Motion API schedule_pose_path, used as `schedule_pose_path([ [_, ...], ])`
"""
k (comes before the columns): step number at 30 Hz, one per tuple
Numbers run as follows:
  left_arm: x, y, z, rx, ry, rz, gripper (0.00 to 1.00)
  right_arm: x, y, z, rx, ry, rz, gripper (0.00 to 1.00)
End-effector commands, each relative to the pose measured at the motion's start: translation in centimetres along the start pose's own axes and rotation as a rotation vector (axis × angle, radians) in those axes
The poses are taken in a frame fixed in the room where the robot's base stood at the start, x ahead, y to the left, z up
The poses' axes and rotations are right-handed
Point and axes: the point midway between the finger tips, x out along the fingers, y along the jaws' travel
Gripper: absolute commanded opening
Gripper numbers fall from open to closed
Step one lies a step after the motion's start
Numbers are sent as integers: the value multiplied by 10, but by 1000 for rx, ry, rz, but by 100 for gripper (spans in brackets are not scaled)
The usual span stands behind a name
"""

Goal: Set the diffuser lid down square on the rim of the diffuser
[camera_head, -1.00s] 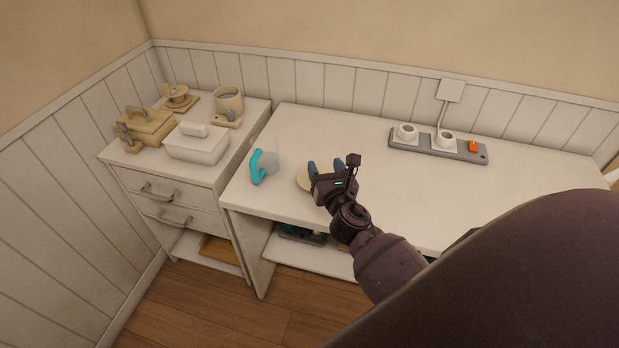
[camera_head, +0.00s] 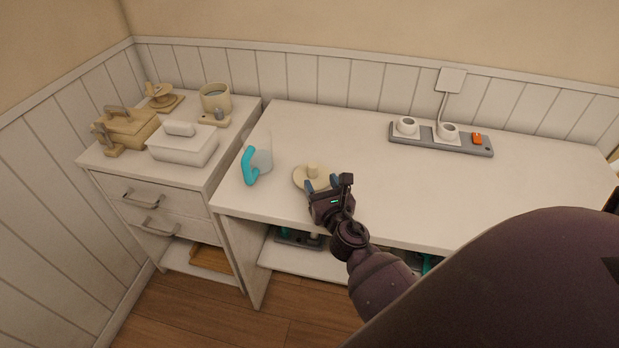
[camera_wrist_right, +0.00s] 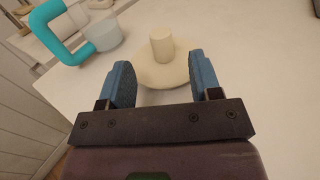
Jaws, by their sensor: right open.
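The diffuser lid (camera_head: 299,177) is a cream disc with a round knob, lying on the white desk near its front left. It also shows in the right wrist view (camera_wrist_right: 162,55), just beyond the fingertips. A cream open-topped pot, which looks like the diffuser (camera_head: 215,103), stands on the drawer unit at the left. Its rim is uncovered and liquid seems to show inside. My right gripper (camera_head: 321,184) is open and empty at the near side of the lid. The knob stands ahead of the gap between its blue fingers. My left gripper is not in view.
A clear jug with a teal handle (camera_head: 249,166) stands left of the lid. A white lidded box (camera_head: 183,148) and wooden items (camera_head: 131,128) crowd the drawer unit's top. A power strip (camera_head: 442,138) lies at the desk's back right. The middle of the desk is clear.

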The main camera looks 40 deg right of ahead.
Motion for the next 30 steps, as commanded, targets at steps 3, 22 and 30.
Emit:
schedule_pose_path([
  [3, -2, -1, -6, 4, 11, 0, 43, 10, 0, 4, 0, -4, -1, 58],
  [22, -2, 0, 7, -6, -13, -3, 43, 61, 0, 3, 0, -1, -1, 58],
  [30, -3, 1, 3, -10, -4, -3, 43, 61, 0, 3, 0, -1, -1, 46],
])
